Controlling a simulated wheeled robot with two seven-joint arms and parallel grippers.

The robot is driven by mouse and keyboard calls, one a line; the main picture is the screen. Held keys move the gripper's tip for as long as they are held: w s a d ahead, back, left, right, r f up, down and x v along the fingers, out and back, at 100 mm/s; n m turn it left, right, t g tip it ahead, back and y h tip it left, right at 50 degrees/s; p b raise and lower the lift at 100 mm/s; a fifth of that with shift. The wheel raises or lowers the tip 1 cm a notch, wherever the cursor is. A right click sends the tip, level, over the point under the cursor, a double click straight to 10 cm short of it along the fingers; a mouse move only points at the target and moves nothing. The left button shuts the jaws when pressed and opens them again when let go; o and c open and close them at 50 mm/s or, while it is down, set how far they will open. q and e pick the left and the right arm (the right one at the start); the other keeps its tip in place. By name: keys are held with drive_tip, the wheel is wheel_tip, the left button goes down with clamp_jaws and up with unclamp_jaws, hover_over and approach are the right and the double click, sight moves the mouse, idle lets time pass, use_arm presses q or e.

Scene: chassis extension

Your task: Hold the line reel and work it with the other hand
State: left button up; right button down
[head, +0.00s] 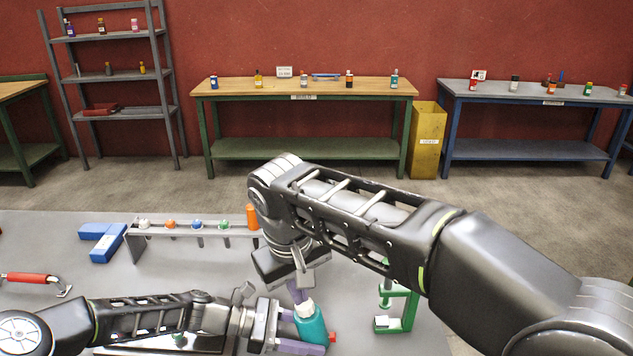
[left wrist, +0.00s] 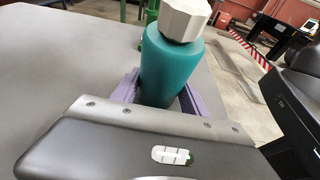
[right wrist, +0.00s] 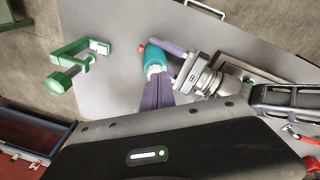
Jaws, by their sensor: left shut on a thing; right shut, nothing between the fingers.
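The line reel, a teal body (head: 312,330) with a white faceted cap (head: 304,308) and a small red part (head: 332,338), is held above the grey table. My left gripper (head: 298,330) is shut on its teal body; the left wrist view shows the purple fingers on both sides of the teal body (left wrist: 172,65), with the white cap (left wrist: 185,18) free of them. My right gripper (head: 300,292) is shut and empty, its purple fingertips at the white cap. In the right wrist view, its fingers (right wrist: 158,88) point at the cap (right wrist: 153,69); I cannot tell whether they touch.
A green clamp (head: 408,312) stands right of the reel. A rack (head: 190,232) with several coloured knobs and a blue object (head: 102,240) stand behind the left arm. A red-handled tool (head: 30,279) lies at the left. The table between rack and clamp is partly covered by my arms.

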sight(311, 321)
drive_tip(key=shift+w+d+r, duration=0.5)
drive_tip(key=shift+w+r, duration=0.05)
drive_tip(key=shift+r, duration=0.05)
idle(0.3)
drive_tip(key=shift+d+f, duration=0.25)
drive_tip(key=shift+f, duration=0.9)
drive_tip(key=shift+d+f, duration=0.2)
drive_tip(key=shift+f, duration=0.95)
drive_tip(key=shift+d+f, duration=0.25)
drive_tip(key=shift+f, duration=0.9)
drive_tip(key=shift+w+a, duration=0.15)
drive_tip(key=shift+a, duration=0.25)
drive_tip(key=shift+s, duration=0.2)
drive_tip(key=shift+s+d, duration=0.25)
